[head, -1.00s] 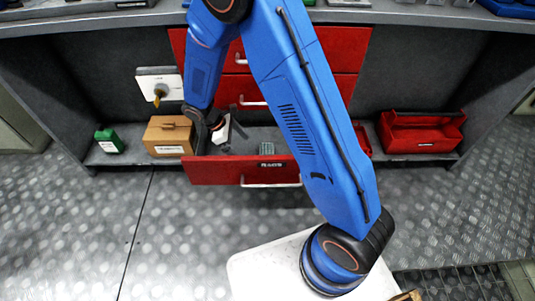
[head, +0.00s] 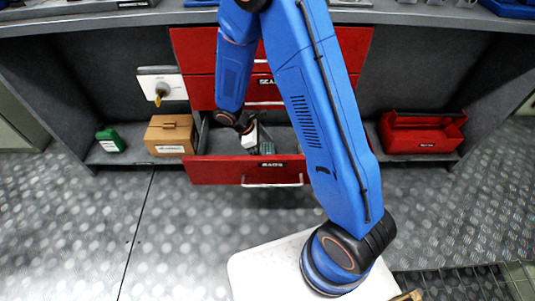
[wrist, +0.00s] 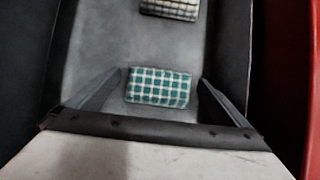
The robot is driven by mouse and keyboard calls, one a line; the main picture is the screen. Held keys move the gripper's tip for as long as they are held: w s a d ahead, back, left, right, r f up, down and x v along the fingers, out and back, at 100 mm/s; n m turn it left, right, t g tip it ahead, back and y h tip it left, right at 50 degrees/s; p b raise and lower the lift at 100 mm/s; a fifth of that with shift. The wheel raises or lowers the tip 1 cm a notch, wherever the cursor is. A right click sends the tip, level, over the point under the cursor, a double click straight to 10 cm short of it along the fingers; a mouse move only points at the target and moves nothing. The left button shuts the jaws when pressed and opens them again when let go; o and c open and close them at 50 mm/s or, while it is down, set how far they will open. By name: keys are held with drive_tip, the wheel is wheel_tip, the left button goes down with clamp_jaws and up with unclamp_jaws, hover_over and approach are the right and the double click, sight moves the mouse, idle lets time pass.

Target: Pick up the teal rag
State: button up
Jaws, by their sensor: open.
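The teal rag (wrist: 159,87), a folded teal and white checked cloth, lies on the grey floor of the open drawer in the wrist view. My gripper (wrist: 157,82) is open, with one finger on each side of the rag and a gap to it on both sides. It holds nothing. In the head view my gripper (head: 252,146) is down inside the drawer labelled RAGS (head: 215,172). A small greyish cloth shows just right of it there; I cannot tell which rag that is.
A second rag (wrist: 172,8), checked in dark and pale tones, lies farther up the wrist view. Drawer walls run close along both sides. A cardboard box (head: 170,136) and green container (head: 110,141) stand left; a red toolbox (head: 422,134) stands right.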

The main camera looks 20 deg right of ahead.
drive_tip(key=shift+d+f, duration=0.1)
drive_tip(key=shift+c, duration=0.6)
drive_tip(key=c, duration=0.9)
drive_tip(key=shift+r, duration=0.4)
drive_tip(key=shift+w+a+r, duration=0.1)
drive_tip(key=shift+a+r, duration=0.15)
drive_tip(key=shift+a, duration=0.05)
drive_tip(key=w+a, duration=0.1)
drive_tip(key=a, duration=0.3)
drive_tip(key=w+a, duration=0.1)
drive_tip(key=a, duration=0.3)
drive_tip(key=w+a, duration=0.2)
drive_tip(key=a, duration=0.2)
drive_tip(key=shift+a, duration=0.1)
drive_tip(key=r, duration=1.3)
drive_tip(key=shift+d+r, duration=0.2)
drive_tip(key=shift+r, duration=0.2)
